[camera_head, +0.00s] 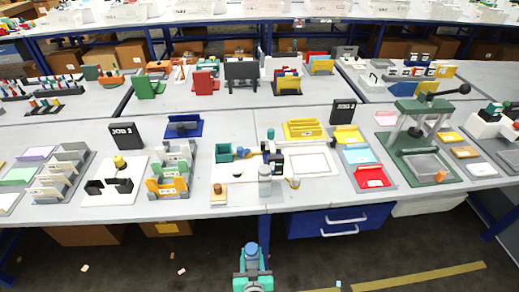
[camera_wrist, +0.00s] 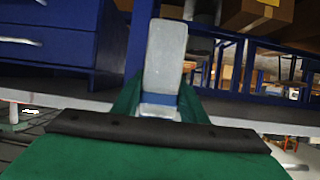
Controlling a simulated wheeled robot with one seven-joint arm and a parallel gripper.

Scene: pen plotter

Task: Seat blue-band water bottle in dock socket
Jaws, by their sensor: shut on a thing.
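My gripper (camera_head: 252,277) is low in front of the table, below its front edge, over the floor. It is shut on the blue-band water bottle (camera_head: 252,252), whose blue end shows between the fingers. In the wrist view the bottle (camera_wrist: 165,55) is a pale grey body with a blue band at its lower end, between the green fingers (camera_wrist: 160,103). A similar pale grey bottle-shaped thing (camera_head: 265,182) stands upright at the table's front edge, straight beyond my gripper. I cannot tell which part is the dock socket.
Beside it lie a white framed plate (camera_head: 307,161), a teal box (camera_head: 223,153) and a small wooden block (camera_head: 218,195). A red tray (camera_head: 371,177) and a green press (camera_head: 424,168) are to the right. Blue drawers (camera_head: 340,220) hang under the table.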

